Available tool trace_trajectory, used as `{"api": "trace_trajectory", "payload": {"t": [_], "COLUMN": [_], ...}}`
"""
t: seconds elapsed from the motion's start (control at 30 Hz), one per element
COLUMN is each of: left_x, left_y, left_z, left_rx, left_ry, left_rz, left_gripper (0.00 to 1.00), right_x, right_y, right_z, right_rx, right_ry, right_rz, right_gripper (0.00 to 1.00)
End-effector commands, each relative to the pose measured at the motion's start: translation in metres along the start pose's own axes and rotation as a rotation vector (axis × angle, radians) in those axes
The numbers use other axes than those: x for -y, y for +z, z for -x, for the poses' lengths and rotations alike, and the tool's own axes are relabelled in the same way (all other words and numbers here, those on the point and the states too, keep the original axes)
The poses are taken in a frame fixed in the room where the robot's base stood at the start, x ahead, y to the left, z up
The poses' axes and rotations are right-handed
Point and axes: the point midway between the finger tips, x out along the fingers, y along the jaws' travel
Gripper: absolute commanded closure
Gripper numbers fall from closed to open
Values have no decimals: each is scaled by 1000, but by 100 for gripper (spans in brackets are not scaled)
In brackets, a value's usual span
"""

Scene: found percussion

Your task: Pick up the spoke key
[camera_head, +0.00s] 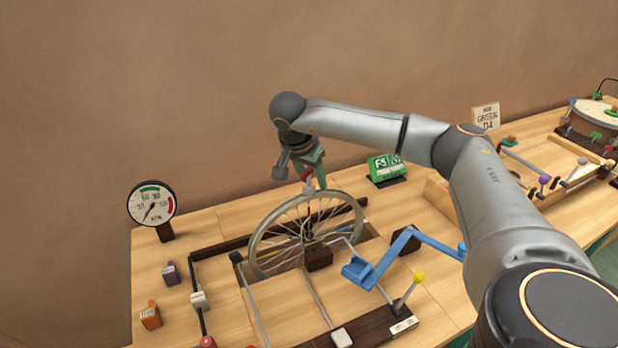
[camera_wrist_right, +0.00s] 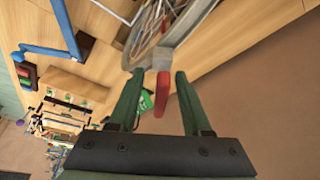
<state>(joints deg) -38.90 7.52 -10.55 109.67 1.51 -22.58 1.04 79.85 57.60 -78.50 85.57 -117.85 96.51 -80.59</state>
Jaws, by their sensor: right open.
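The spoke key, as I take it, is a small red piece (camera_wrist_right: 162,93) with a grey end; in the head view its red part (camera_head: 306,173) shows at the top of the spoked wheel (camera_head: 256,240). My right gripper (camera_head: 309,178) is above the wheel's rim, pointing down. In the right wrist view the right gripper (camera_wrist_right: 159,78) is open, its green fingers on either side of the red piece. I cannot tell whether either finger touches it. My left gripper is not in view.
A dial gauge (camera_head: 152,204) stands at the left of the wooden bench (camera_head: 240,330). A blue crank (camera_head: 375,268) and a yellow-knobbed lever (camera_head: 418,278) are right of the wheel. A green display (camera_head: 386,167) stands behind. Rods cross the bench before the wheel.

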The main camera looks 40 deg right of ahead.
Motion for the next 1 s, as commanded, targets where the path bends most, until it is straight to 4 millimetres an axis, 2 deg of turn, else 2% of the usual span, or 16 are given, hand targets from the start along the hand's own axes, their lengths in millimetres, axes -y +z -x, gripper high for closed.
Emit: {"api": "trace_trajectory", "payload": {"t": [0.1, 0.5, 1.0], "left_x": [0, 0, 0], "left_y": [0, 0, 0], "left_z": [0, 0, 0], "left_rx": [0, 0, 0], "left_ry": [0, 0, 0], "left_rz": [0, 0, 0], "left_gripper": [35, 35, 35], "right_x": [0, 0, 0], "right_y": [0, 0, 0], "right_z": [0, 1, 2], "right_rx": [0, 0, 0], "right_ry": [0, 0, 0], "right_rz": [0, 0, 0], "right_gripper": [53, 98, 100]}}
